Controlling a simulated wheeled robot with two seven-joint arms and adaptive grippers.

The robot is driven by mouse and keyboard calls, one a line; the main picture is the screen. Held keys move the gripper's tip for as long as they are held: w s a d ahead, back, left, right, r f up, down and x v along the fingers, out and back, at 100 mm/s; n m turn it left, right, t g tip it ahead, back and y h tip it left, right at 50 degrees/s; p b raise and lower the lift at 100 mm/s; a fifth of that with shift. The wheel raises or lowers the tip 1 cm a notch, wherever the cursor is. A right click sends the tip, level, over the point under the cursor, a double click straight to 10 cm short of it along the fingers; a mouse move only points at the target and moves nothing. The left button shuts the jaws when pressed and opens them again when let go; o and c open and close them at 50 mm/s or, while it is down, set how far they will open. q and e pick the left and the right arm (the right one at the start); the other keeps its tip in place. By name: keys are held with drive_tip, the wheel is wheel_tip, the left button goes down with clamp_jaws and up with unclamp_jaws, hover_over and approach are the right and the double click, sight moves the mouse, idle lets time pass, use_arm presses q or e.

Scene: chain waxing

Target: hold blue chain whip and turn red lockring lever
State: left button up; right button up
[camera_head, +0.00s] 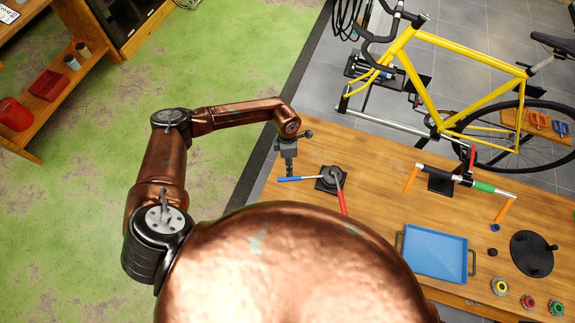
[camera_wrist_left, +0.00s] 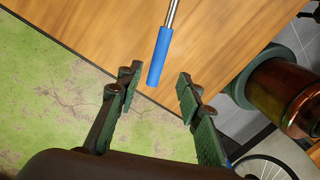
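The chain whip's blue handle (camera_head: 300,178) points left from a black base (camera_head: 327,184) near the workbench's left edge. The red lockring lever (camera_head: 342,202) points down from the same base; its lower end meets my copper body's outline. My left gripper (camera_head: 288,174) is at the outer end of the blue handle. In the left wrist view, my left gripper (camera_wrist_left: 160,75) is open, with a finger on either side of the picture of the blue handle (camera_wrist_left: 159,58). Neither finger visibly touches it; I cannot tell the depth between them. My right gripper is not in view.
The wooden workbench (camera_head: 375,160) also holds a blue tray (camera_head: 435,252), a black disc (camera_head: 533,254), a bar with orange legs (camera_head: 465,180) and several small coloured ring parts (camera_head: 528,302). A yellow bicycle (camera_head: 460,58) stands behind. Green floor (camera_head: 250,55) lies left.

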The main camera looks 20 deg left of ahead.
use_arm(q)
drive_tip(key=shift+s+f+b, duration=0.2)
drive_tip(key=shift+f+b, duration=0.4)
drive_tip(key=shift+f, duration=0.7)
drive_tip(key=shift+s+f+b, duration=0.15)
drive_tip(key=shift+f+b, duration=0.5)
drive_tip(key=shift+f, duration=0.65)
drive_tip(key=shift+s+f+b, duration=0.2)
drive_tip(key=shift+f+b, duration=0.4)
drive_tip(key=shift+f, duration=0.7)
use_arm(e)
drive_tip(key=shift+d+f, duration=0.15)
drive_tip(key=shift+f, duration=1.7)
use_arm(q)
clamp_jaws()
